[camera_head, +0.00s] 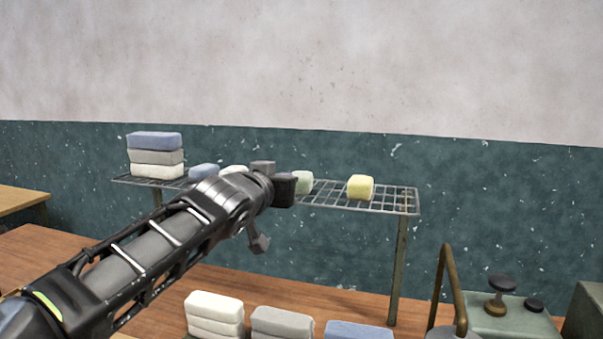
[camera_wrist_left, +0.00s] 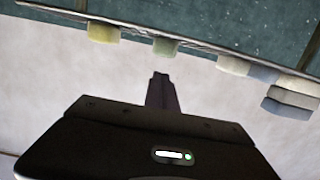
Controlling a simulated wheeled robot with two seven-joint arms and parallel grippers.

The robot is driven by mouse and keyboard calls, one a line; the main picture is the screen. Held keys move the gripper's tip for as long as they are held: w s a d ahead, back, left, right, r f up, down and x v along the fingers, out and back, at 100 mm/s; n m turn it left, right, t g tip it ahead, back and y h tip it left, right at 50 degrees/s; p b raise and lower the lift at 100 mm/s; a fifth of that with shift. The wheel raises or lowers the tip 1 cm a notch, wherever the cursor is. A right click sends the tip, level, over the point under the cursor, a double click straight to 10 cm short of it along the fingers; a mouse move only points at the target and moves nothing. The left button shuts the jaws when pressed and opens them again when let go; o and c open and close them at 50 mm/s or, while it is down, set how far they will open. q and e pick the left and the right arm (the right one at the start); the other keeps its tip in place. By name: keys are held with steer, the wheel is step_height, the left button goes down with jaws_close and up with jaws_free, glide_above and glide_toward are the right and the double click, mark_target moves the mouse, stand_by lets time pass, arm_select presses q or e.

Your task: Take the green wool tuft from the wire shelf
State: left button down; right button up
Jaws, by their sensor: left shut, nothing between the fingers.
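The pale green wool tuft (camera_head: 304,181) sits on the wire shelf (camera_head: 330,197), just right of my left gripper (camera_head: 284,188), which partly covers it in the head view. It also shows in the left wrist view (camera_wrist_left: 165,47), where the picture looks upside down and the tuft is beyond the fingertips. My left gripper (camera_wrist_left: 161,82) is shut and empty, apart from the tuft in the wrist view. In the head view its fingers are hard to make out. My right gripper is not in view.
On the shelf, a yellow tuft (camera_head: 360,187) stands to the right; a blue tuft (camera_head: 203,171), a whitish tuft (camera_head: 233,169) and a stack (camera_head: 155,156) are to the left. White, grey and blue stacks stand below in front. A bent metal rod (camera_head: 441,280) rises at right.

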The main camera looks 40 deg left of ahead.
mark_target(300, 177)
arm_select(q)
steer(key=p+x, duration=0.1)
steer(key=x, duration=0.3)
steer(key=r+p+x, duration=0.1)
steer(key=p+x, duration=0.1)
steer(key=x, duration=0.2)
steer(key=r+p+x, duration=0.1)
steer(key=x, duration=0.3)
steer(key=shift+w+a+p, duration=0.15)
steer(key=shift+w+p, duration=0.1)
steer(key=shift+p, duration=0.1)
steer(key=shift+s+f+b, duration=0.1)
steer(key=shift+f+b, duration=0.45)
steer(key=shift+f, duration=0.2)
steer(key=shift+s+f+b, duration=0.1)
steer(key=shift+f+b, duration=0.05)
steer(key=shift+b, duration=0.2)
steer(key=shift+f, duration=0.1)
